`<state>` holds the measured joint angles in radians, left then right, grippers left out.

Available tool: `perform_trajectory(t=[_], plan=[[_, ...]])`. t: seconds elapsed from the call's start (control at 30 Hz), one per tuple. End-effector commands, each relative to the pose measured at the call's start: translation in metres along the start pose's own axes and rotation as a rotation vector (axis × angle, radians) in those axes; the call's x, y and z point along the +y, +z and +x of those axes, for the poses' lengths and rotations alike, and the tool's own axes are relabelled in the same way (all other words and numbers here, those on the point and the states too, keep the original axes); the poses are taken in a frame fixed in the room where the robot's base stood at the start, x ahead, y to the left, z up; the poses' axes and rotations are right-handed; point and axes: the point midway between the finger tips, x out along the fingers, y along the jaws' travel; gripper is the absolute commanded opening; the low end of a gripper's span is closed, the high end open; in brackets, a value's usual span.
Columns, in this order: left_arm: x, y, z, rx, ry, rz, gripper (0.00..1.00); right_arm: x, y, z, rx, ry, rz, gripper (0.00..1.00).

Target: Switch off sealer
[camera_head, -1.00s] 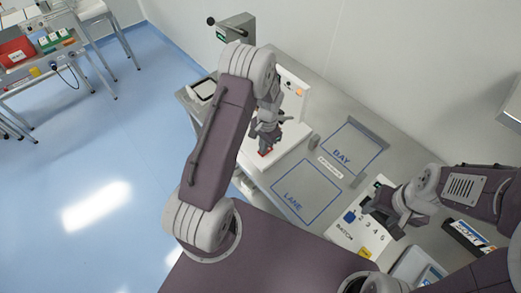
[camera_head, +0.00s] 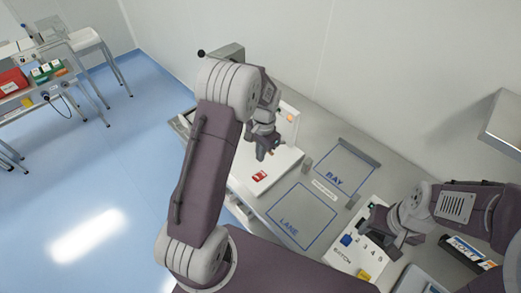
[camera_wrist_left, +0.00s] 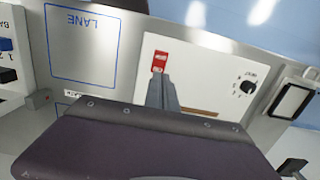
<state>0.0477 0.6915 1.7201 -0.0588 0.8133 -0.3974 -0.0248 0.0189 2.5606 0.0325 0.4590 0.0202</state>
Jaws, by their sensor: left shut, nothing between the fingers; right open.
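The sealer (camera_head: 240,181) is a white machine on the grey bench. A small red switch (camera_head: 259,176) with white marks sits on its top face. The switch also shows in the left wrist view (camera_wrist_left: 160,62); I cannot tell its setting. My left gripper (camera_head: 265,156) is shut and empty, above the sealer and apart from the switch in the head view. In the left wrist view its fingers (camera_wrist_left: 157,84) point at the switch and partly overlap the panel below it. My right gripper (camera_head: 366,220) is open and empty over the panel with the blue knob.
A black dial (camera_wrist_left: 248,87) sits on the sealer panel. Marked LANE (camera_head: 290,224) and BAY (camera_head: 334,180) areas on the bench are empty. A panel with a blue knob (camera_head: 346,240) and a yellow button (camera_head: 364,275) lies under my right gripper.

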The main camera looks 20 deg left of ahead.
Motion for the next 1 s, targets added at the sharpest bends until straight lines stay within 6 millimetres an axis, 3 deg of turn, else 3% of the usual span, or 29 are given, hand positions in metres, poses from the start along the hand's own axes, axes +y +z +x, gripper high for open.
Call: perform_trajectory(t=[0.23, 0.6, 0.73, 0.77, 0.9, 1.0], plan=[[0.0, 0.0, -0.03, 0.001, 0.0, 0.0, 0.0, 0.0, 0.0, 0.007, 0.001, 0.0, 0.0, 0.54], [0.0, 0.001, -0.034, -0.005, 0.002, -0.001, 0.0, 0.0, 0.0, 0.006, 0.001, 0.0, 0.0, 0.54], [0.004, 0.015, -0.045, -0.082, 0.026, -0.008, 0.0, 0.0, 0.0, 0.006, 0.001, 0.0, 0.0, 0.54], [0.002, 0.015, -0.049, -0.102, 0.029, -0.01, 0.0, 0.0, 0.001, 0.011, 0.001, 0.0, 0.0, 0.54], [-0.002, 0.003, -0.044, -0.158, 0.023, -0.012, 0.0, 0.001, 0.006, 0.062, 0.0, 0.0, 0.0, 0.54], [-0.004, -0.009, -0.04, -0.14, 0.007, -0.006, 0.0, 0.002, 0.008, 0.08, 0.0, 0.0, 0.0, 0.54]])
